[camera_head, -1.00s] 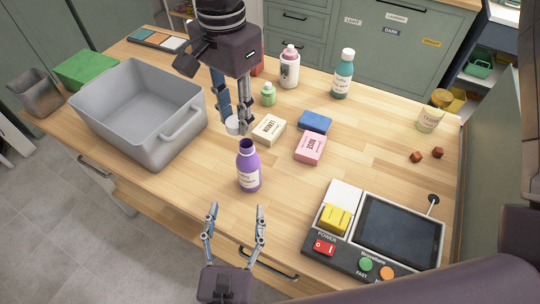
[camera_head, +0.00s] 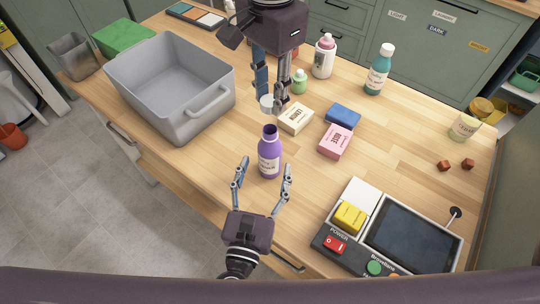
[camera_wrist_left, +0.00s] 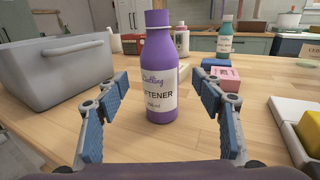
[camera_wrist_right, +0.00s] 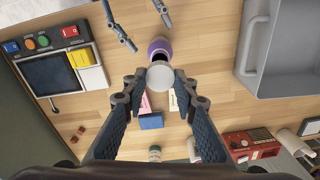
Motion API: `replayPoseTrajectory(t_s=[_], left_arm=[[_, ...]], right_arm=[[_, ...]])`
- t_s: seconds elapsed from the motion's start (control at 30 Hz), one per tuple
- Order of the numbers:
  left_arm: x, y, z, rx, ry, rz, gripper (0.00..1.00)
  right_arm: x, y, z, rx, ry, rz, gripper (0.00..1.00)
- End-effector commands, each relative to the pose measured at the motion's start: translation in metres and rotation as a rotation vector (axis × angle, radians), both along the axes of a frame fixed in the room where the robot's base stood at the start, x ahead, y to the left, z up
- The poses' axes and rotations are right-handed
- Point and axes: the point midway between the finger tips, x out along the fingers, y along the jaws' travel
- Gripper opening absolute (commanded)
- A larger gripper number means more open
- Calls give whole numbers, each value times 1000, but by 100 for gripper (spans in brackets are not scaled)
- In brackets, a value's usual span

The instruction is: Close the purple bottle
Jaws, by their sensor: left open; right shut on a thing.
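The purple bottle (camera_head: 269,160) stands upright and uncapped on the wooden table, its dark mouth showing. My left gripper (camera_head: 264,168) is open, low in front of the bottle, one finger on each side. In the left wrist view the bottle (camera_wrist_left: 157,68) stands ahead, between the open fingers, with gaps on both sides. My right gripper (camera_head: 273,102) is shut on a white cap (camera_head: 266,104), above and behind the bottle. In the right wrist view the cap (camera_wrist_right: 160,76) is at the fingertips and overlaps part of the bottle's mouth (camera_wrist_right: 159,48).
A grey bin (camera_head: 150,117) stands left of the bottle. Lemon (camera_head: 296,117) and rose (camera_head: 335,141) soap boxes and a blue block (camera_head: 343,115) lie to the right. A small green bottle (camera_head: 300,82) stands behind. A control panel (camera_head: 334,254) is at front right.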

Motion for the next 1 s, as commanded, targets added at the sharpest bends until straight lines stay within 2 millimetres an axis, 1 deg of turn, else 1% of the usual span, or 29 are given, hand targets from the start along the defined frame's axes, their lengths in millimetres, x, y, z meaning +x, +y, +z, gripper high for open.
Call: replayPoseTrajectory(t_s=[0.03, 0.1, 0.3, 0.5, 0.77, 1.0], left_arm=[[11, -2, 1, -2, -3, 2, 62], [23, -5, 1, -2, -3, 2, 62], [49, -10, 0, 0, -1, 1, 62], [58, -13, 0, -1, 0, -1, 62], [58, -13, 0, 0, 0, -1, 62], [58, -12, 0, 0, 0, 0, 36]], right_arm=[[0, 0, 0, 0, 0, 0, 18], [0, 0, 0, 0, 0, 0, 18], [0, 0, 0, 0, 0, 0, 18], [0, 0, 0, 0, 0, 0, 18], [0, 0, 0, 0, 0, 0, 18], [0, 0, 0, 0, 0, 0, 18]])
